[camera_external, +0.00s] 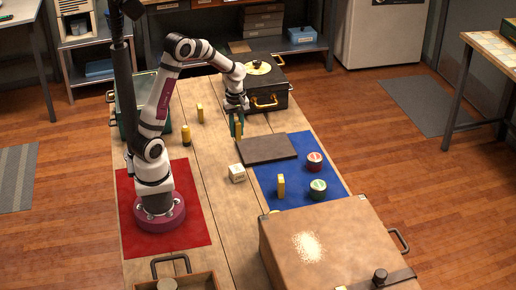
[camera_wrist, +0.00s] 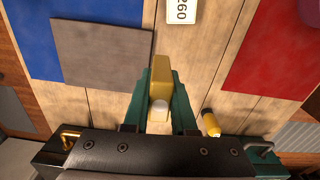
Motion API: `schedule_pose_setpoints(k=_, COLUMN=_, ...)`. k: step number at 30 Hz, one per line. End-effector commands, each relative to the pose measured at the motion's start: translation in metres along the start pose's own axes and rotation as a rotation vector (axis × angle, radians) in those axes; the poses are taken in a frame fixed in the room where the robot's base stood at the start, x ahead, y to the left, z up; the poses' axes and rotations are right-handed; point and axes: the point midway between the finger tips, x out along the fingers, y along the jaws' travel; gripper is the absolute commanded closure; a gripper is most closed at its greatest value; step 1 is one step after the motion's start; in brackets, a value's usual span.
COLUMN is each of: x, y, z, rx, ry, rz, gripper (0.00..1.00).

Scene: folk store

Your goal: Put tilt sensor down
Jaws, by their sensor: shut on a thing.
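My gripper (camera_external: 237,130) points down over the wooden table, left of the grey slab. It is shut on the tilt sensor (camera_external: 238,130), a narrow yellow block. In the wrist view the sensor (camera_wrist: 161,72) sits between the two green fingers (camera_wrist: 161,95), with a pale round part towards the camera. The sensor is close to the tabletop (camera_external: 215,170); I cannot tell whether it touches. The fingers hide parts of its sides.
The grey slab (camera_external: 266,149) overlaps the blue mat (camera_external: 300,190), which holds round tins (camera_external: 314,161) and a yellow piece (camera_external: 281,185). A white labelled block (camera_external: 237,173) stands nearby. Other yellow items (camera_external: 186,135) stand left. A black case (camera_external: 262,85) is behind.

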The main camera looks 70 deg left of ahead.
Motion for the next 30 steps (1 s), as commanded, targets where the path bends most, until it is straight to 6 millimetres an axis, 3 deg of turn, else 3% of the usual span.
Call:
schedule_pose_setpoints(k=7, x=-0.011, y=0.08, z=0.066, rx=0.046, ry=0.0, rz=0.002, gripper=1.0)
schedule_pose_setpoints(k=10, x=-0.015, y=0.101, z=0.092, rx=0.058, ry=0.001, rz=0.001, gripper=1.0)
schedule_pose_setpoints(k=13, x=-0.015, y=0.112, z=0.103, rx=0.06, ry=0.0, rz=0.0, gripper=1.0)
schedule_pose_setpoints(k=16, x=-0.002, y=0.116, z=0.084, rx=0.055, ry=0.0, rz=-0.003, gripper=1.0)
schedule_pose_setpoints(k=21, x=0.031, y=0.125, z=0.03, rx=0.054, ry=0.0, rz=-0.002, gripper=1.0)
schedule_pose_setpoints(k=24, x=0.045, y=0.129, z=0.007, rx=0.057, ry=0.0, rz=-0.001, gripper=1.0)
schedule_pose_setpoints(k=28, x=0.056, y=0.131, z=-0.006, rx=0.06, ry=0.0, rz=-0.001, gripper=1.0)
schedule_pose_setpoints(k=30, x=0.071, y=0.131, z=-0.007, rx=0.06, ry=-0.001, rz=-0.003, gripper=1.0)
